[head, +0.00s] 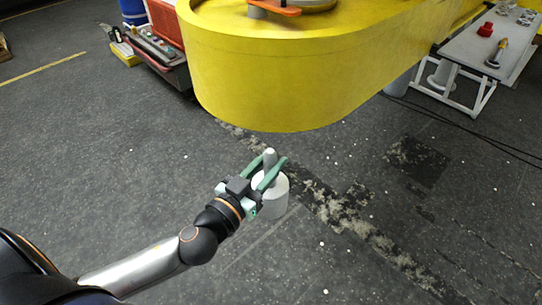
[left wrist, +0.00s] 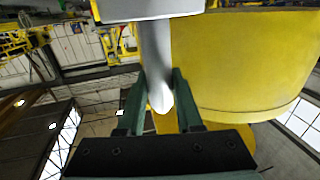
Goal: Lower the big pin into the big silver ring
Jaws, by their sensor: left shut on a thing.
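The big pin (head: 273,203) is light grey, with a thick round body below and a narrow stem on top. My left gripper (head: 274,161) is shut on the stem, and the pin hangs roughly upright in front of the yellow boom. In the left wrist view the stem (left wrist: 155,50) runs between the green fingers (left wrist: 157,90), and the thick body (left wrist: 150,8) is cut off at the top edge. At the top edge of the head view, a greyish round part (head: 318,4) shows on the boom; I cannot tell whether it is the big silver ring. My right gripper is out of view.
The yellow boom (head: 290,85) fills the top middle, its rounded end near the pin. A white table (head: 460,45) with small parts stands at the upper right, and a cart (head: 160,58) at the upper left. The dark floor around my arm is clear.

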